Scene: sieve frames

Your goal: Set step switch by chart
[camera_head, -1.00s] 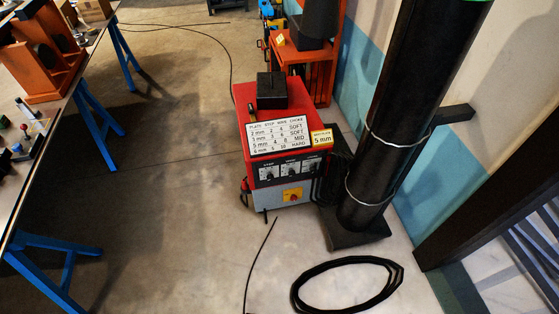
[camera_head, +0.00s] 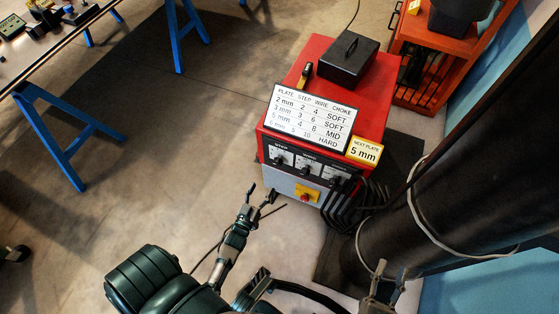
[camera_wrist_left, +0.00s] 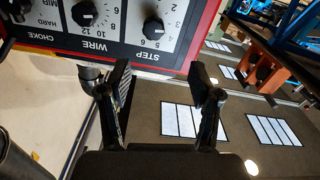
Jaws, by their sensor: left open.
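The red machine (camera_head: 312,55) stands on the floor with a white chart (camera_head: 312,118) on its sloped top. The chart's 5 mm row seems to read step 4, wire 8, MID. A yellow tag (camera_head: 365,150) reads "NEXT PLATE 5 mm". On the front are the STEP knob (camera_head: 280,160), WIRE knob (camera_head: 304,171) and CHOKE knob (camera_head: 332,183). The left wrist view shows the STEP knob (camera_wrist_left: 152,28) upside down; its exact setting is unclear. My left gripper (camera_head: 262,191) is open and empty, below and apart from the panel. My right gripper (camera_head: 391,267) appears open at the lower right.
A black box (camera_head: 346,60) sits on the machine. Black cables (camera_head: 350,208) hang at its right front. A thick dark column (camera_head: 450,190) stands close on the right. An orange cabinet (camera_head: 437,45) is behind. A blue-legged table is at left; the floor between is clear.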

